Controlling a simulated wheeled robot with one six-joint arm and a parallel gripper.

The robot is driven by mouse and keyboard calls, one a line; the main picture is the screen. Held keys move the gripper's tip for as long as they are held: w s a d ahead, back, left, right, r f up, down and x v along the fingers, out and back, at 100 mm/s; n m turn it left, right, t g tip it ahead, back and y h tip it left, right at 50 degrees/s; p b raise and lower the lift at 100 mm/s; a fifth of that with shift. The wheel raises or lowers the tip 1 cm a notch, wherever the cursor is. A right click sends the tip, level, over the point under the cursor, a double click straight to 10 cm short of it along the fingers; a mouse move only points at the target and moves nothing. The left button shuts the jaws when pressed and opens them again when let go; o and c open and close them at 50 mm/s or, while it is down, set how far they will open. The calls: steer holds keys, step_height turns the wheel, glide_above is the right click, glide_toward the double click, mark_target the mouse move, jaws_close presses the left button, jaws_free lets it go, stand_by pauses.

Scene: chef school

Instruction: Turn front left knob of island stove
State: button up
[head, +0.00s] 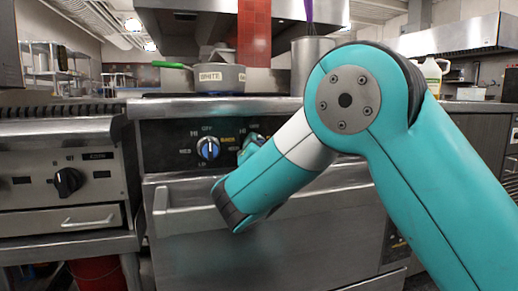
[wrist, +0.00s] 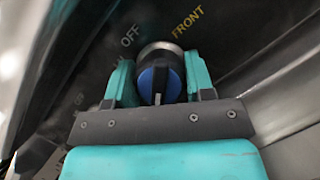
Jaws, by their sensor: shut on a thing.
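My gripper (wrist: 161,78) is shut on a black stove knob with a blue face (wrist: 158,84), one teal finger on each side of it. White "OFF" lettering is at the knob's upper left in the wrist view and yellow "FRONT" lettering at its upper right. In the head view my gripper (head: 251,143) is at the dark control panel (head: 165,132), mostly behind my arm, and the held knob is hidden. Another blue-faced knob (head: 208,148) is left of my gripper, its slot roughly upright.
An oven door with a handle (head: 180,203) is below the panel. A white-labelled pot (head: 220,78) with a green handle and a tall metal pot (head: 308,62) stand on the stove. A separate grill with a black knob (head: 68,181) is at the left.

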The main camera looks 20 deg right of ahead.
steer(key=m, duration=0.2)
steer(key=m+g+h+p, duration=0.1)
steer(key=m, duration=0.1)
steer(key=shift+r+m+h, duration=0.15)
steer(key=shift+m+h, duration=0.15)
steer(key=shift+m, duration=0.1)
steer(key=m+g+p, duration=0.1)
steer(key=m+g, duration=0.1)
steer(key=m, duration=0.2)
steer(key=shift+h+p, duration=0.35)
steer(key=shift+h, duration=0.05)
steer(key=m+g+p, duration=0.1)
steer(key=m, duration=0.2)
steer(key=shift+m+p, duration=0.35)
steer(key=shift+m, duration=0.05)
steer(key=m+g+y+p, duration=0.1)
steer(key=m, duration=0.2)
steer(key=shift+g, duration=0.3)
steer(key=m+g+y+p, duration=0.1)
steer(key=m+y, duration=0.1)
steer(key=m, duration=0.3)
steer(key=shift+d+p, duration=0.1)
steer(key=shift+p, duration=0.2)
steer(key=m+y, duration=0.1)
steer(key=m+g+y, duration=0.1)
steer(key=m, duration=0.1)
steer(key=shift+f+y, duration=0.25)
steer(key=shift+y, duration=0.05)
steer(key=shift+m, duration=0.3)
